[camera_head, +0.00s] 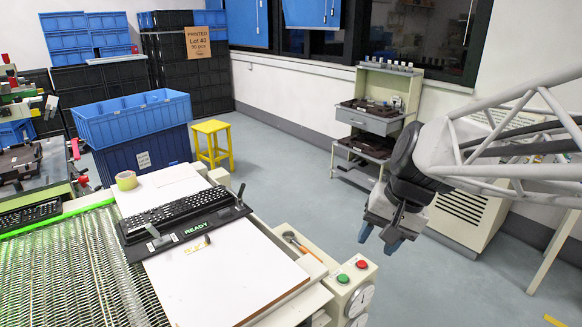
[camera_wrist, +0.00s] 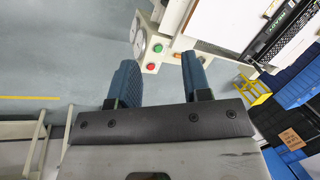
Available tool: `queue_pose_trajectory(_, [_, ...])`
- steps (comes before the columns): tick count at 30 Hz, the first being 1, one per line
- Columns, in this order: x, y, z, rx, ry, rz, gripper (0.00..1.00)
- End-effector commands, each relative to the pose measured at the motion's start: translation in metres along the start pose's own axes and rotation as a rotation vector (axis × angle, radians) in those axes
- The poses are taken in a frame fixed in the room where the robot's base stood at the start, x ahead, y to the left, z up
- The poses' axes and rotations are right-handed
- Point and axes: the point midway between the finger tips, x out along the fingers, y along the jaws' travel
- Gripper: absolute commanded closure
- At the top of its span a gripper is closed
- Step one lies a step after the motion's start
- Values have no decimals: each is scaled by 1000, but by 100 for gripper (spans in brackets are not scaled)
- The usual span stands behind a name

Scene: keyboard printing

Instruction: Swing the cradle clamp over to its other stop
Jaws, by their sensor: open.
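The black cradle (camera_head: 183,222) lies across the white board, with a dark keyboard (camera_head: 180,208) in it and "READY" on its front edge. It also shows at the upper right of the wrist view (camera_wrist: 272,38). A small grey lever-like part (camera_head: 158,240) stands at the cradle's left end, and a dark upright piece (camera_head: 241,193) at its right end. I cannot tell for sure which is the clamp, or at which stop it rests. My gripper (camera_head: 378,238) is open and empty, over the floor right of the machine, well apart from the cradle. Its blue fingers show apart in the wrist view (camera_wrist: 162,80).
A control box with a green button (camera_head: 343,278) and a red button (camera_head: 361,264) stands at the machine's right corner. A metal mesh conveyor (camera_head: 75,275) lies left. Blue crates (camera_head: 135,118), a yellow stool (camera_head: 212,142) and a shelf cart (camera_head: 375,120) stand behind. Floor between is free.

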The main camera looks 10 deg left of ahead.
Motion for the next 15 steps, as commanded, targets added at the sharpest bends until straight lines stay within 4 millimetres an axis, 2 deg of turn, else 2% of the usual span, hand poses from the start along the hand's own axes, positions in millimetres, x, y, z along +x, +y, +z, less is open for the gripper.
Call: queue_pose_trajectory(15, [26,-81,-90,154,-183,-195,56])
